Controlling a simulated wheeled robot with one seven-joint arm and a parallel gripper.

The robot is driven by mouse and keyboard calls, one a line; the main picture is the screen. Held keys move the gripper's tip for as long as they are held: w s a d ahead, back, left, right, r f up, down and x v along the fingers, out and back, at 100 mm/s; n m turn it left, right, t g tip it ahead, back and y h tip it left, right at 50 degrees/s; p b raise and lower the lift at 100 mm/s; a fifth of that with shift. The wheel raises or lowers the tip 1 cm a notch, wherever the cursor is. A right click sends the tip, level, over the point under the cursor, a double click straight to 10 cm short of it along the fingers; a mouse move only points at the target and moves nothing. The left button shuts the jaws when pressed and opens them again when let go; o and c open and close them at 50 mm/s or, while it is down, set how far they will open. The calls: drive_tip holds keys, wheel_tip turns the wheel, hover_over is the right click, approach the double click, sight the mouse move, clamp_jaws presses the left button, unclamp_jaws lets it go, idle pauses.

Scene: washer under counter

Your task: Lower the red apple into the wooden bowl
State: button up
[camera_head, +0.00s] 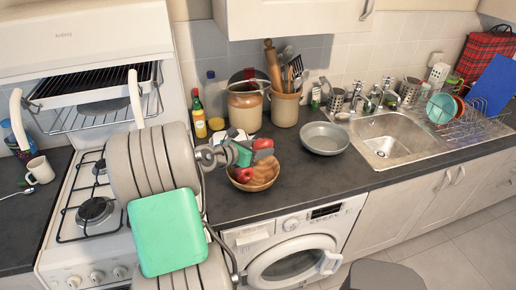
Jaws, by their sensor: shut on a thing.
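The wooden bowl (262,187) stands on the dark counter, left of the grey pan. The red apple (243,174) shows at the bowl's left side, under my gripper (253,161), within or just over the rim. My gripper reaches in from the left above the bowl and is shut on the apple. Its green and red parts cover much of the grip, so the finger contact is hidden. I cannot tell whether the apple touches the bowl's bottom. A brown, rounded thing (267,171) lies in the bowl on the right.
A grey pan (324,138) sits right of the bowl. A stoneware jar (245,106), a utensil crock (285,107) and bottles (198,115) stand behind. The stove (90,215) is at left, the sink (395,136) at right. Counter between bowl and pan is clear.

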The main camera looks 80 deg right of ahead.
drive_tip(key=shift+f, duration=0.1)
drive_tip(key=b, duration=0.2)
hover_over(258, 177)
drive_tip(key=shift+s+f, duration=0.1)
drive_tip(key=shift+f, duration=2.2)
drive_tip(key=shift+f+b, duration=0.4)
drive_tip(key=shift+f, duration=0.7)
drive_tip(key=o, duration=1.6)
